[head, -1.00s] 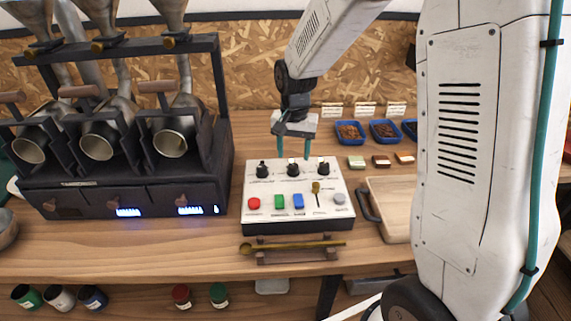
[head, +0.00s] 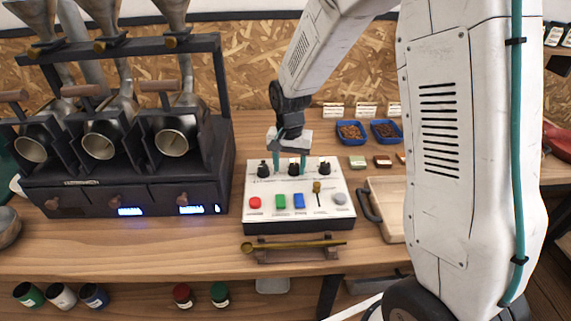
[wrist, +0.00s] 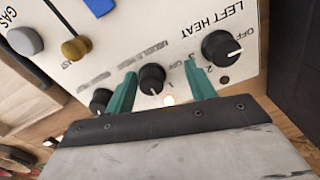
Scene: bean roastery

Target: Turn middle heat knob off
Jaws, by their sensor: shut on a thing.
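The white control panel (head: 262,208) sits on the wooden bench and has three black knobs along its back. The middle heat knob (head: 294,168) also shows in the wrist view (wrist: 152,78), with a white pointer line on its face. The left heat knob (wrist: 222,48), labelled LEFT HEAT, is beside one finger. The right knob (wrist: 101,100) is close to the other finger.
The panel front has a red button (head: 255,203), green and blue switches, a brass slider (head: 317,187) and a grey button. A dark roaster (head: 120,195) stands left. A wooden tray (head: 387,205) is right. A brass scoop (head: 290,245) lies in front.

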